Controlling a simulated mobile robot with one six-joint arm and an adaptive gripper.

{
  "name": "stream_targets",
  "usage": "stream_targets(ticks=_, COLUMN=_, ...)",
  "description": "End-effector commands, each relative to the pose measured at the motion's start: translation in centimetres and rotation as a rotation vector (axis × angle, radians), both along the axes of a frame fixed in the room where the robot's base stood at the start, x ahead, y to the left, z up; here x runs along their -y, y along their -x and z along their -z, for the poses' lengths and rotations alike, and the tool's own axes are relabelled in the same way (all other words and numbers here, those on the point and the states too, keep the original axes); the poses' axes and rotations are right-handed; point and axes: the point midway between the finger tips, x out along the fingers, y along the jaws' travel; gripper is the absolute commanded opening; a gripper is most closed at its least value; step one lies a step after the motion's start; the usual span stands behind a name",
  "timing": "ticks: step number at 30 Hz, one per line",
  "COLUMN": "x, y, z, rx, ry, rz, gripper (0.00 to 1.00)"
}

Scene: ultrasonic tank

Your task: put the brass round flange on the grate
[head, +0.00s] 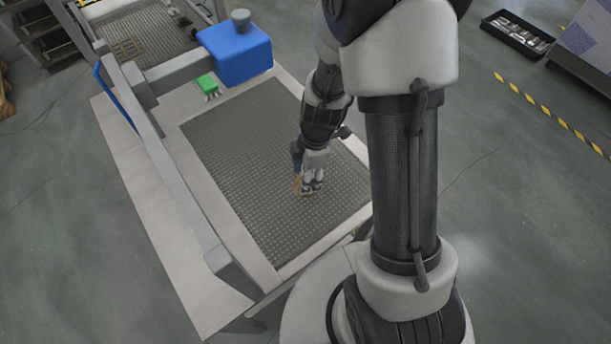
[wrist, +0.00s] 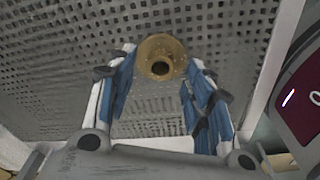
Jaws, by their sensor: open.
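The brass round flange (wrist: 162,57) shows in the wrist view as a gold disc with a dark centre hole. It is at the tips of my gripper (wrist: 158,85), between the two blue-padded fingers, which are apart. In the head view my gripper (head: 309,187) is low over the perforated grate (head: 240,140), toward its right front part. A bit of the flange (head: 298,185) shows beside the fingers there. The flange appears to rest on the grate (wrist: 150,105); any contact with the fingers is hard to tell.
A pale frame (head: 215,222) surrounds the grate. A grey overhead arm with a blue box (head: 235,55) stands at the back left. A green brush-like item (head: 207,84) lies on the rim. Most of the grate is clear.

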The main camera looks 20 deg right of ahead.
Motion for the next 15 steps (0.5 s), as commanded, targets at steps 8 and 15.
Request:
stream_targets(ticks=8, x=0.8, y=0.0, z=-6.6, rx=0.005, ry=0.001, rz=0.002, gripper=0.47)
stream_targets(ticks=15, x=1.2, y=0.1, z=-9.6, rx=0.001, ry=0.000, rz=0.001, gripper=0.47)
